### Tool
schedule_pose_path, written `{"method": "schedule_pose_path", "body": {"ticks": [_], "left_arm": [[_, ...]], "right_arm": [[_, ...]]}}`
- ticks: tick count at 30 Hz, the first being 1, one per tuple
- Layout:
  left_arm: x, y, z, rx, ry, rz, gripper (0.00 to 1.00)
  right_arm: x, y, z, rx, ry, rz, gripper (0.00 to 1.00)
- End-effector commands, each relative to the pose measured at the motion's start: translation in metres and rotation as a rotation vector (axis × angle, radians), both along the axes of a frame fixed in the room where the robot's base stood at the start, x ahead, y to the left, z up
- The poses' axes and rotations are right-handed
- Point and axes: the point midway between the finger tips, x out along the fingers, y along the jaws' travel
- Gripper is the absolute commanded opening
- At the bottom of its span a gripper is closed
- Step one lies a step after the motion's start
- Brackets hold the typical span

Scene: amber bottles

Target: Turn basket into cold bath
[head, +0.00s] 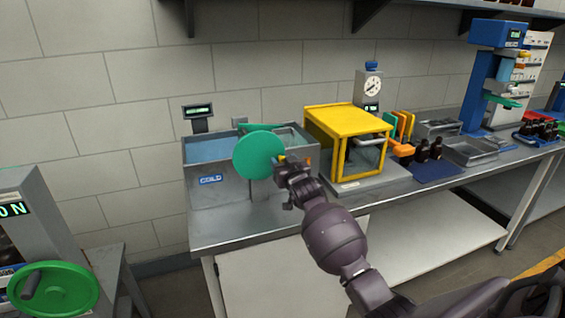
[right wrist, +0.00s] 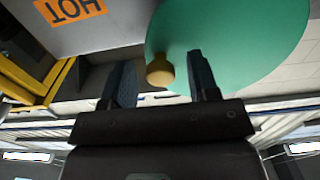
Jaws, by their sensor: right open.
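The metal twin bath (head: 222,180) stands on the bench, with a blue COLD label (head: 211,179) on its left part. A green disc (head: 257,155) stands upright at its front, near the middle. The right part carries an orange HOT label, upside down in the right wrist view (right wrist: 70,10). I cannot make out the basket. My left gripper is out of view.
A yellow-framed box (head: 345,122) stands just right of the bath. Dark bottles (head: 429,150) and metal trays (head: 470,151) are farther right. A machine with a green handwheel (head: 54,289) is at the lower left. The bench front left of my arm is clear.

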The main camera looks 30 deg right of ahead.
Motion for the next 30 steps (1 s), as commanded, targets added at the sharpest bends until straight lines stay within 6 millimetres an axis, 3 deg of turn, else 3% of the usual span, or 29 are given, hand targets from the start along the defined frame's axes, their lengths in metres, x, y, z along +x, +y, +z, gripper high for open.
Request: {"method": "schedule_pose_path", "body": {"ticks": [14, 25, 30], "left_arm": [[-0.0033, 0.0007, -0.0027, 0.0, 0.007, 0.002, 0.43], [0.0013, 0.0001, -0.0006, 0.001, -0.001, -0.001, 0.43], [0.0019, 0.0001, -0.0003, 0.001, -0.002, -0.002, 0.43]], "right_arm": [[0.01, -0.0025, 0.0005, 0.0, -0.001, 0.0, 0.55], [0.0098, -0.0024, 0.0003, 0.0, 0.0, 0.0, 0.0], [0.0099, -0.0024, 0.0003, -0.001, 0.0, 0.0, 0.0]]}}
